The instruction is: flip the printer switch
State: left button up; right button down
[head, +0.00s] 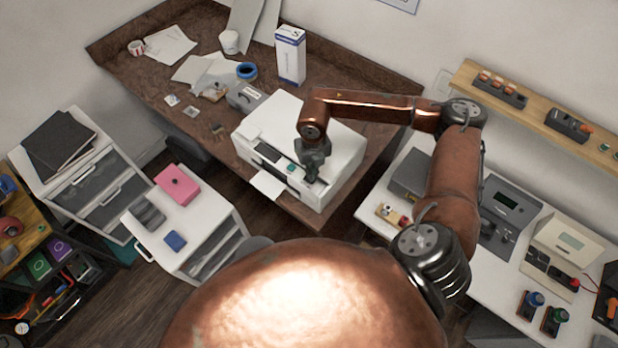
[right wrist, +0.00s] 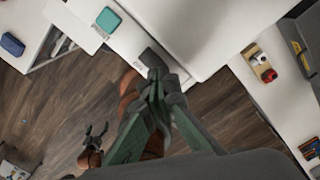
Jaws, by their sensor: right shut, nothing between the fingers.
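The white printer (head: 262,125) stands near the front edge of the brown desk. My right gripper (head: 313,178) is shut and empty, pointing down at the printer's front right part. In the right wrist view, the shut fingertips (right wrist: 157,75) are at a small dark switch (right wrist: 150,58) on the white printer front. They partly cover it, and I cannot tell whether they touch it or which way it is set.
A paper tray (head: 267,186) sticks out of the printer's front. A white drawer unit (head: 205,225) stands to the left with a pink box (head: 178,184). A white workbench (head: 375,205) with instruments lies to the right. A tall box (head: 290,55) stands behind the printer.

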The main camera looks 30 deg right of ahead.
jog(key=shift+f+b, duration=1.05)
jog(key=shift+f, duration=0.15)
dwell(0.7)
jog(key=shift+r, duration=0.15)
jog(key=shift+r+p, duration=0.45)
jog(key=shift+r, duration=0.15)
jog(key=shift+r+p, duration=1.2)
jog(key=shift+r, duration=1.65)
